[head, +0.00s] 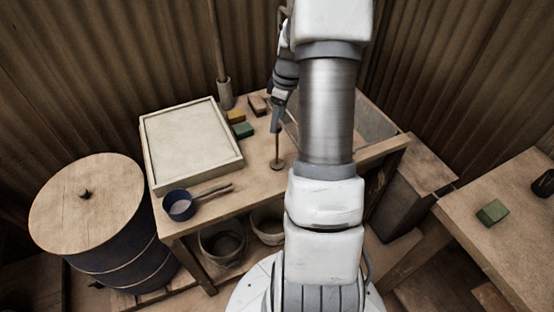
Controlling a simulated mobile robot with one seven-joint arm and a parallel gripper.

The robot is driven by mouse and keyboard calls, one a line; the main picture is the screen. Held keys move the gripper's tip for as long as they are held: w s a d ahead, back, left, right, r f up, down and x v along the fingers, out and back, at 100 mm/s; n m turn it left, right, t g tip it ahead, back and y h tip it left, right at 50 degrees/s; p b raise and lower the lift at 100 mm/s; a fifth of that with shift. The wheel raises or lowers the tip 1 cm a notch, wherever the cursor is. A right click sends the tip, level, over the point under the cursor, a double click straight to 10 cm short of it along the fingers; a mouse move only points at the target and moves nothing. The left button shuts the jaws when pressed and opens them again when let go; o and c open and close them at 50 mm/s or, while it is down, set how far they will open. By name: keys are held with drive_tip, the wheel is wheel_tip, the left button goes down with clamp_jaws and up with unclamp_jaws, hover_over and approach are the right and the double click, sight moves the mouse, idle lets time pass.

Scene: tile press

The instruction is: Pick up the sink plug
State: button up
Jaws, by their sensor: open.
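A small brown disc with a thin upright stem (277,163), which looks like the sink plug, stands on the wooden workbench (225,203), right of the white-framed tray. My gripper (275,128) is pointing down just above the top of the stem. It is open and small in this view. I cannot tell whether its fingers are around the stem or only above it. My arm hides part of the bench to the right of the plug.
The white-framed tray (238,163) fills the bench's left side. A blue pan (178,204) lies at the front edge. Green (244,130), yellow (236,116) and brown (257,105) blocks sit behind the plug. A lidded barrel (85,220) stands left, another table (500,235) right.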

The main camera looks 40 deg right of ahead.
drive_tip(key=f, duration=0.4)
drive_tip(key=shift+w+f, duration=0.25)
drive_tip(key=shift+w, duration=0.05)
drive_tip(key=shift+c, duration=0.2)
clamp_jaws()
idle(0.9)
